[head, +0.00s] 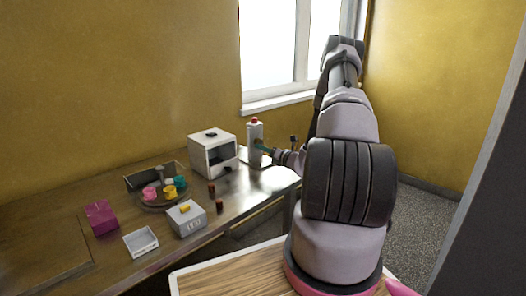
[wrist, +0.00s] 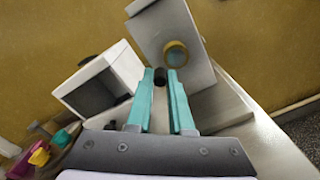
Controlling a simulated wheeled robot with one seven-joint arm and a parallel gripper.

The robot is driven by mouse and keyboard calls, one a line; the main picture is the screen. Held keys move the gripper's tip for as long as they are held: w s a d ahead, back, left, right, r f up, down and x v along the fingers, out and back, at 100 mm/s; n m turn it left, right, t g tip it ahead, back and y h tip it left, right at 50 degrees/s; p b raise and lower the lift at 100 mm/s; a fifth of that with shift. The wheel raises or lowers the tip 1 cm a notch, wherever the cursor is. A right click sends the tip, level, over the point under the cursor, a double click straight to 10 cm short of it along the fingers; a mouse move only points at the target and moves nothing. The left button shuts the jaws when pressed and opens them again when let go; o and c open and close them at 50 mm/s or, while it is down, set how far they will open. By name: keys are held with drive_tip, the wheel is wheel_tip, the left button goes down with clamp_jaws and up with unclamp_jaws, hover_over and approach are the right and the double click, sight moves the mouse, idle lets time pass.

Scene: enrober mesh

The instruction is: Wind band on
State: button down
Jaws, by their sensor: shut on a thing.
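In the head view my gripper (head: 265,149) reaches a pale upright housing (head: 253,143) with a red cap (head: 254,120) at the back right of the table. In the wrist view the teal fingers of my gripper (wrist: 160,84) are shut on a small black knob (wrist: 160,75). Just beyond it, the housing's pale face (wrist: 190,30) carries a brass-coloured round hub (wrist: 176,54). Whether the knob joins the hub is hidden. I see no band or mesh clearly.
A white box with a dark opening (head: 207,145) stands left of the housing. A round tray (head: 146,203) holds coloured pieces. A magenta box (head: 101,217), a white tray (head: 134,246), a grey box (head: 179,223) and two small brown pieces (head: 212,188) stand nearer. The table's right edge is close.

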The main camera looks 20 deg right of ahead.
sight(259, 139)
drive_tip(key=m, duration=0.2)
drive_tip(key=r+m, duration=0.1)
drive_tip(key=shift+m, duration=0.4)
drive_tip(key=m, duration=0.3)
drive_tip(key=shift+d+r+m, duration=0.2)
drive_tip(key=shift+r+m, duration=0.1)
drive_tip(key=shift+r, duration=0.1)
drive_tip(key=m, duration=0.4)
drive_tip(key=d+r+m, duration=0.1)
drive_tip(key=m, duration=0.1)
drive_tip(key=shift+w, duration=0.2)
drive_tip(key=shift+m, duration=0.3)
drive_tip(key=c, duration=0.8)
unclamp_jaws()
drive_tip(key=v, duration=1)
drive_tip(key=shift+s, duration=0.35)
drive_tip(key=shift+d+r, duration=0.1)
drive_tip(key=shift+d, duration=0.05)
